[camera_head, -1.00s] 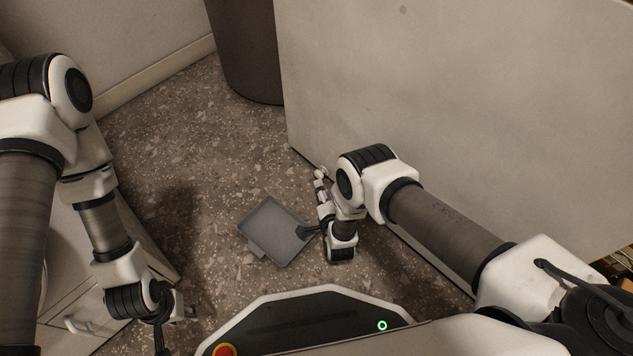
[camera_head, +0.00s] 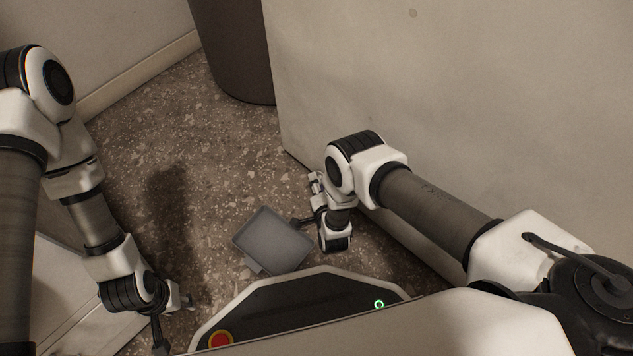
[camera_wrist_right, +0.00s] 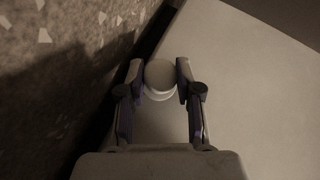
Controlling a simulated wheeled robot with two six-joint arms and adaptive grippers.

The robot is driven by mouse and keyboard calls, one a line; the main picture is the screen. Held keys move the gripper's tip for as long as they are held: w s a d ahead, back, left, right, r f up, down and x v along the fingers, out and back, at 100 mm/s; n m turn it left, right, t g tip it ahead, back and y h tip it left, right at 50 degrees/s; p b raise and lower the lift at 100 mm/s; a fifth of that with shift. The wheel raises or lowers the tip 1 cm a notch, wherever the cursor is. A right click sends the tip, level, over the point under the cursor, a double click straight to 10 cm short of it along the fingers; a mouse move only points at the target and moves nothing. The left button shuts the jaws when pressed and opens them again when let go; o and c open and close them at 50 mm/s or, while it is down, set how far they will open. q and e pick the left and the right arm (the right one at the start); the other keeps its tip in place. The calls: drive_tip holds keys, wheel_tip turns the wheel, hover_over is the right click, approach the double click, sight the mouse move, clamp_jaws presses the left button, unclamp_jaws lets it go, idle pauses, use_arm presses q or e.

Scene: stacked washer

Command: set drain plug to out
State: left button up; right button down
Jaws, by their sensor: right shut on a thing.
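The drain plug (camera_wrist_right: 160,76) is a white round knob at the low edge of the pale appliance panel (camera_head: 450,120). In the right wrist view, my right gripper (camera_wrist_right: 160,70) has one finger on each side of the knob and is shut on it. In the head view, my right gripper (camera_head: 314,180) is low beside the panel's bottom edge, and the plug is too small to make out there. My left gripper (camera_head: 188,303) hangs empty-looking at the lower left, away from the panel; its fingers are too unclear to judge.
A grey shallow tray (camera_head: 272,240) lies on the speckled floor (camera_head: 215,170) just left of my right wrist. A dark bin (camera_head: 235,50) stands at the back beside the panel. A pale cabinet (camera_head: 75,305) is under my left arm. Floor between bin and tray is clear.

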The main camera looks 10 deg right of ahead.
drive_tip(key=shift+s+a+r+p, duration=0.1)
drive_tip(key=shift+s+a+p, duration=0.45)
drive_tip(key=shift+a, duration=0.5)
drive_tip(key=shift+s+a, duration=0.2)
drive_tip(key=shift+s, duration=0.05)
drive_tip(key=c, duration=0.8)
unclamp_jaws()
drive_tip(key=shift+o, duration=0.2)
